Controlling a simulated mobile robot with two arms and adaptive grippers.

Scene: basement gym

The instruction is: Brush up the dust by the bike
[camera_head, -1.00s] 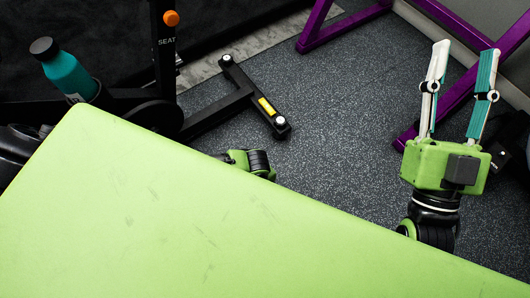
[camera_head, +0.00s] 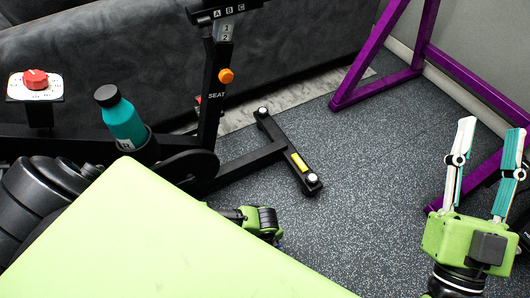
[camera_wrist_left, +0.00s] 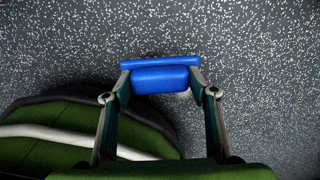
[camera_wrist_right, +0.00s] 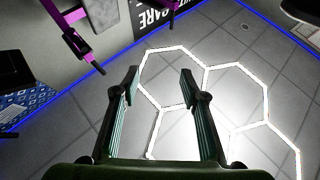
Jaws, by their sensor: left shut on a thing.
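The black exercise bike (camera_head: 217,80) stands at upper left in the head view, with its rear foot bar (camera_head: 290,152) on the speckled floor. My left gripper (camera_wrist_left: 158,88) is shut on a blue block-like thing (camera_wrist_left: 160,78), perhaps a brush or its handle, above the speckled floor. In the head view only part of the left arm shows, beside the bike's foot; the green panel hides the rest. I cannot make out dust clearly in any view. My right gripper (camera_head: 488,165) is open and empty at the right, fingers pointing up; its wrist view shows nothing between the fingers.
A teal bottle (camera_head: 124,122) sits in a holder on the bike. A red knob (camera_head: 35,79) is on a white plate at far left. A purple frame (camera_head: 390,50) stands at upper right, near my right gripper. The speckled floor (camera_head: 350,185) between bike and frame is clear.

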